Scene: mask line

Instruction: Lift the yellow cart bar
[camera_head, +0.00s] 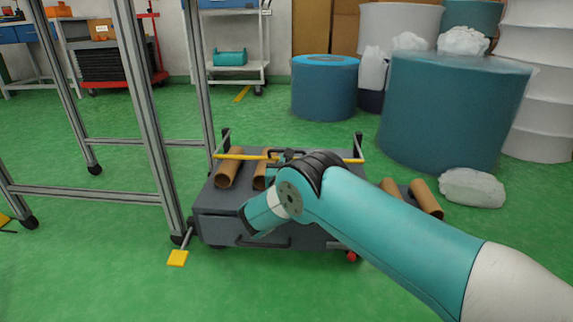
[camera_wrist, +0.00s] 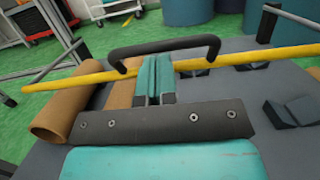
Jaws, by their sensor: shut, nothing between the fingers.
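The yellow cart bar (camera_head: 236,157) runs level across the far side of a low grey cart (camera_head: 218,199), between two dark posts. In the wrist view the bar (camera_wrist: 258,57) slants across the picture, with a black arched handle (camera_wrist: 165,46) meeting it at both ends. My gripper (camera_head: 284,157) is over the cart at the bar, partly hidden by my arm in the head view. In the wrist view its teal fingers (camera_wrist: 154,79) are together and overlap the bar in the handle's span. They hold nothing; I cannot tell whether they touch the bar.
Brown cardboard tubes (camera_head: 228,170) lie on the cart, left of my gripper, and more (camera_head: 426,198) lie at its right. A metal frame (camera_head: 146,110) stands close at the left. Large blue rolls (camera_head: 450,112) stand behind right. Green floor is free in front.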

